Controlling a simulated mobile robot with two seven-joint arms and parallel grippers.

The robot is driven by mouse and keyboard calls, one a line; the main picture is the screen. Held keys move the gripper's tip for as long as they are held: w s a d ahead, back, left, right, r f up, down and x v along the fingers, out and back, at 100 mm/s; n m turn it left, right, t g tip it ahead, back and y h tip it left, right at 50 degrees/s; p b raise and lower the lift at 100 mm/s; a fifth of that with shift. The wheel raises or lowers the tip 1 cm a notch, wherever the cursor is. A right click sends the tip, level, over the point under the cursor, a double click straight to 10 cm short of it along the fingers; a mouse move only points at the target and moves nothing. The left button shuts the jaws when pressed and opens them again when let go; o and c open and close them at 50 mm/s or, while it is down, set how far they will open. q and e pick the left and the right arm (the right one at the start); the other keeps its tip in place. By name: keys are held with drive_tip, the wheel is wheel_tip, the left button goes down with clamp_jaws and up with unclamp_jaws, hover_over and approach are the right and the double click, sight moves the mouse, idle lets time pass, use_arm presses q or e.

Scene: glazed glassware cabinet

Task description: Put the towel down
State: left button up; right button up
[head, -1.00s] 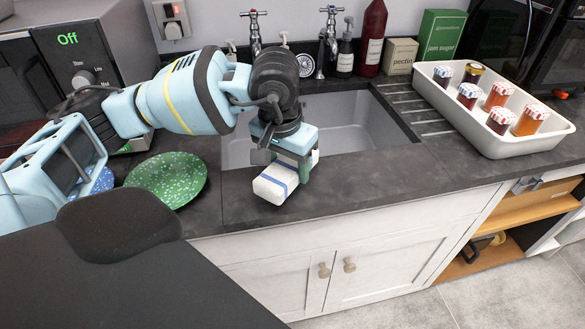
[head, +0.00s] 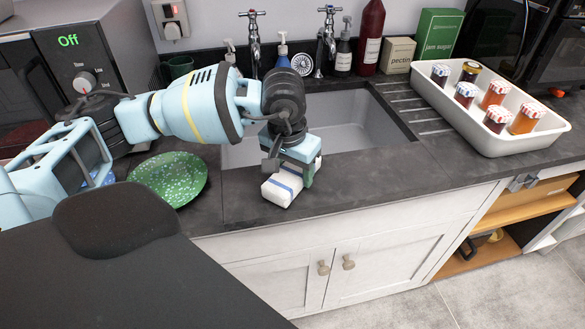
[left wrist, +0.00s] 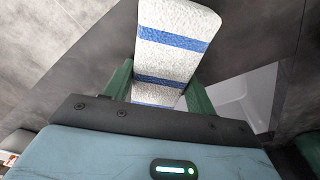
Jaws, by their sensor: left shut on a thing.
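The towel is a folded white block with blue stripes (head: 282,188), at the front edge of the dark counter before the sink in the head view. My left gripper (head: 299,172) is shut on it from above. In the left wrist view the towel (left wrist: 176,50) sits between the green fingers of the left gripper (left wrist: 160,90) and sticks out beyond them. I cannot tell whether its underside touches the counter. My right gripper is not in view.
The sink (head: 345,125) lies behind the towel. A green speckled plate (head: 170,178) is to the left. A white tray (head: 490,138) with several jars stands at the right. Bare counter (head: 370,170) runs along the front edge. Taps (head: 253,40) and bottles stand at the back.

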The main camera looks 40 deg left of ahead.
sight(288, 175)
use_arm(q)
drive_tip(key=shift+f, duration=0.1)
drive_tip(key=shift+f, duration=0.15)
drive_tip(key=o, duration=0.9)
drive_tip(key=shift+r, duration=0.6)
drive_tip(key=r, duration=0.3)
drive_tip(key=s+r, duration=0.1)
drive_tip(key=r, duration=0.7)
drive_tip(key=shift+s+r, duration=0.15)
drive_tip(key=shift+s, duration=0.2)
drive_tip(key=shift+d, duration=0.1)
